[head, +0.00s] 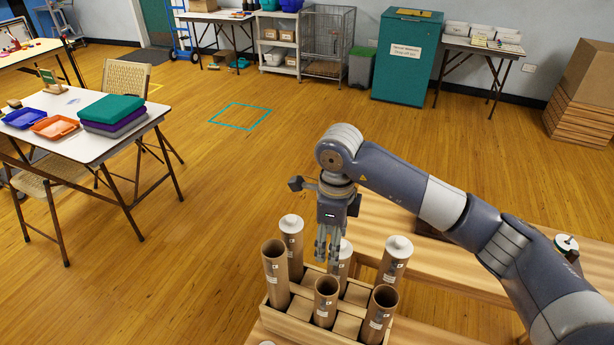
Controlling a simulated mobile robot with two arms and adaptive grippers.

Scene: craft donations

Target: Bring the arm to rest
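Other tubes stand in the crate: white-capped ones at the back left (292,245) and right (393,266), and open-topped ones at the left (276,277), front middle (325,303) and front right (379,316). My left gripper is not in view.
The crate stands on a wooden bench (430,335). A spool-like object (566,244) is at the right behind my arm. A white table (90,146) with trays and folded cloths stands at the left. A teal bin (407,70) is by the back wall. Open floor lies between.

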